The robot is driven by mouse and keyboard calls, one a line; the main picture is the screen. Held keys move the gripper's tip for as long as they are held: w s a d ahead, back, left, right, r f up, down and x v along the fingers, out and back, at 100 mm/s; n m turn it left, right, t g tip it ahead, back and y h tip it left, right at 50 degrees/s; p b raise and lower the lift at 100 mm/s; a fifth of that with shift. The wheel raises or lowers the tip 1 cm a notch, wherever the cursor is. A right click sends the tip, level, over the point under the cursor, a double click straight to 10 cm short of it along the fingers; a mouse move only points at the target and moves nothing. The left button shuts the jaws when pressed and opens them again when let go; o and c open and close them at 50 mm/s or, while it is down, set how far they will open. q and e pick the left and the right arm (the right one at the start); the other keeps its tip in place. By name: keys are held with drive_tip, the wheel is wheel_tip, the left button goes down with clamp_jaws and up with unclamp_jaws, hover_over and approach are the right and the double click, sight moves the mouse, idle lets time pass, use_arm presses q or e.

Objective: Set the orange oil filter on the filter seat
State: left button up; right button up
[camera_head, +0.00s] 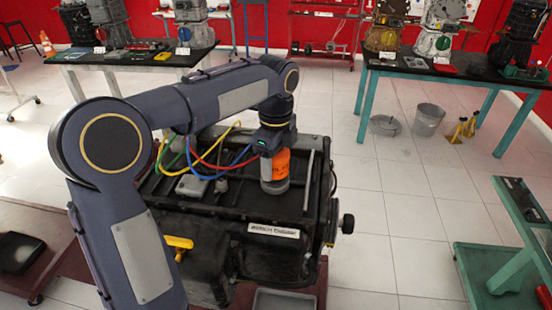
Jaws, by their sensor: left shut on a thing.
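My left gripper (273,146) points down over the engine trainer (235,215) and is shut on the orange oil filter (276,166). The filter is upright, with an orange upper part and a grey lower part. It is over the right half of the black engine top, beside a raised rail. I cannot tell whether its base touches the engine. The filter seat cannot be made out; the filter or the engine parts may hide it. My right gripper is not in view.
Red, yellow, green and blue cables (205,165) arch over the engine left of the filter. A grey metal tray (284,301) is at the front. Benches with engines stand behind.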

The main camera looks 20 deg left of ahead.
use_arm(q)
drive_tip(key=shift+f, duration=0.2)
drive_tip(key=shift+f, duration=0.35)
drive_tip(key=shift+f+b, duration=0.3)
drive_tip(key=shift+f, duration=0.05)
idle(0.6)
drive_tip(key=o, duration=1.2)
